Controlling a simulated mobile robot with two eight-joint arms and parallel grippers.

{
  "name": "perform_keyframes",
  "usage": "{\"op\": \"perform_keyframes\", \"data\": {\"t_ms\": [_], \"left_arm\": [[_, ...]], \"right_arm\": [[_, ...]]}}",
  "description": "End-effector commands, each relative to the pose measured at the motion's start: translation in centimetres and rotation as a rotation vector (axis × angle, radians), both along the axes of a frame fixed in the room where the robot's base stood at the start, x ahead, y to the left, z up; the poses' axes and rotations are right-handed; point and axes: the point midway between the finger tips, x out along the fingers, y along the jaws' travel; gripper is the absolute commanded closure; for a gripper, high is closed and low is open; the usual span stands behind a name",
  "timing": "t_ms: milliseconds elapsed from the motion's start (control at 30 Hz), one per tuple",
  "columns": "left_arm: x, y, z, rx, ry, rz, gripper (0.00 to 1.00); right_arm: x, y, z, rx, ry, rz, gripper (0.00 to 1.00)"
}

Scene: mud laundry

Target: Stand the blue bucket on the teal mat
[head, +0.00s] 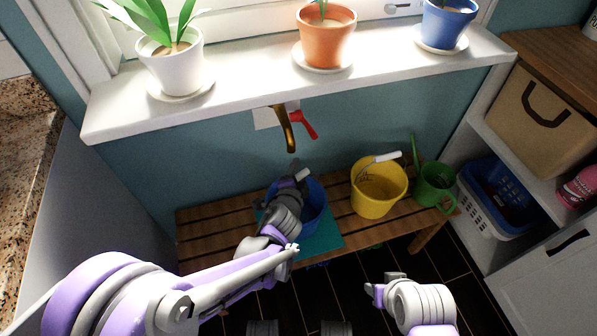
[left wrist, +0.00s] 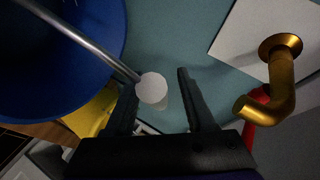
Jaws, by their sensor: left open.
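The blue bucket (head: 315,208) appears upright over the teal mat (head: 326,242) on the wooden bench. My left arm hides much of both, and I cannot tell exactly how its base meets the mat. My left gripper (head: 293,180) is at the bucket's upper part, by the white handle grip (head: 303,174). In the left wrist view the jaws (left wrist: 157,84) are open, with the white grip (left wrist: 152,88) between or just beyond the fingertips, nearer the left finger. The bucket's blue wall (left wrist: 60,60) fills the upper left there.
A yellow bucket (head: 379,190) and a green watering can (head: 435,183) stand to the right on the bench (head: 205,229). A brass tap (head: 286,128) with a red lever (head: 304,124) juts from the wall above the blue bucket. Potted plants line the sill (head: 240,92).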

Motion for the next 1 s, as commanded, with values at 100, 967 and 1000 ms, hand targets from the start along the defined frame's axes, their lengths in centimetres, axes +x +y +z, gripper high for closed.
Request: {"op": "perform_keyframes", "data": {"t_ms": [100, 967, 1000], "left_arm": [[-1.7, 0.3, 0.9, 0.000, -0.001, -0.001, 0.45], [-10.8, 2.5, 4.7, -0.012, 0.013, 0.021, 0.45], [-11.0, 3.2, 4.8, -0.025, 0.030, 0.047, 0.45]], "right_arm": [[-0.1, 0.0, 0.6, 0.000, -0.001, 0.000, 0.51], [-0.5, 0.0, 3.4, 0.000, -0.009, 0.000, 0.51], [-0.5, 0.0, 3.4, 0.000, -0.009, 0.000, 0.51]]}}
